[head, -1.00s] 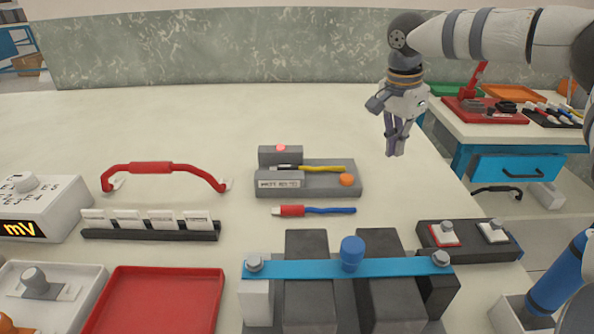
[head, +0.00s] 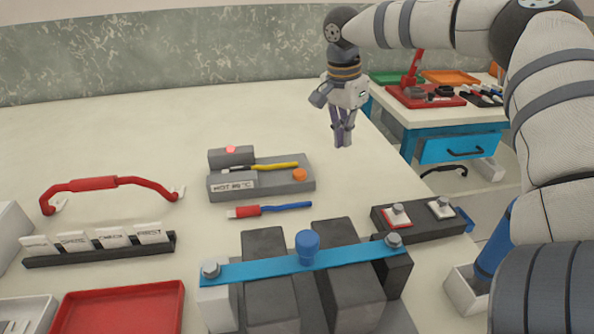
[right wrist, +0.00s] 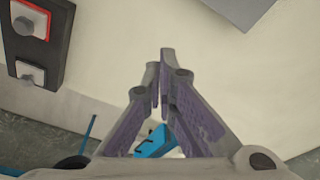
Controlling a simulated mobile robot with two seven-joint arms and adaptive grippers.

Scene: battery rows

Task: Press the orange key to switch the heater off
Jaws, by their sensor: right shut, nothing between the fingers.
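The heater (head: 215,195) is a low grey unit on the table left of centre in the head view. Its orange key (head: 299,174) is a round button at the right end of its top. A red lamp (head: 231,149) on its raised back block looks lit. A label on its front seems to read "HOT" and a temperature. My right gripper (head: 343,142) is shut and empty, pointing down, above and to the right of the orange key, apart from it. Its shut fingers (right wrist: 166,62) fill the middle of the right wrist view. My left gripper is not in view.
A yellow-handled tool (head: 275,166) lies on the heater. A red-and-blue brush (head: 270,210) lies in front. A blue bar (head: 260,267) spans grey blocks nearer me. A dark block with two bolts (head: 425,218) stands right. The table behind the heater is clear.

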